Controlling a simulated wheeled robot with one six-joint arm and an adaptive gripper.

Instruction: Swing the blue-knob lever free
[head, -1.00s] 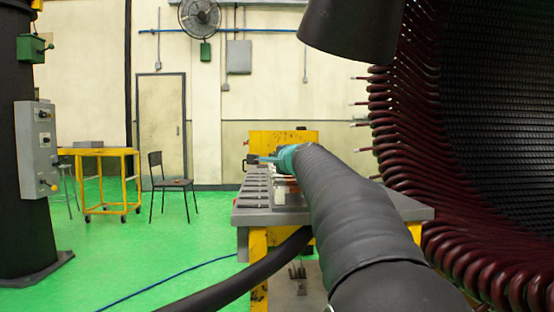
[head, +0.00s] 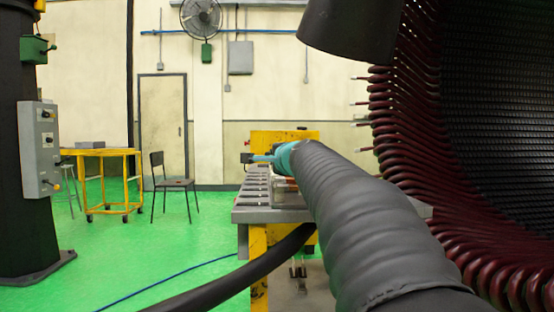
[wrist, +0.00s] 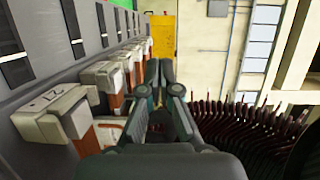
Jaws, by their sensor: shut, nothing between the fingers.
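I cannot make out a blue-knob lever in either view. My gripper (wrist: 160,72) is shut and empty in the wrist view, its dark fingers pointing away from the camera. In that view it is beside a row of white blocks with orange parts (wrist: 65,115) to its left. In the head view my sleeved arm reaches over the workbench (head: 270,215). The teal end of my arm (head: 284,158) shows above the bench, and the arm hides much of the bench's right side.
A large stator with dark red coil ends (head: 400,150) stands close on the right. A yellow box (head: 285,140) is behind the bench. At left are a column with a grey control box (head: 38,150), a yellow cart (head: 108,153) and a chair (head: 173,183). Green floor is open at left.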

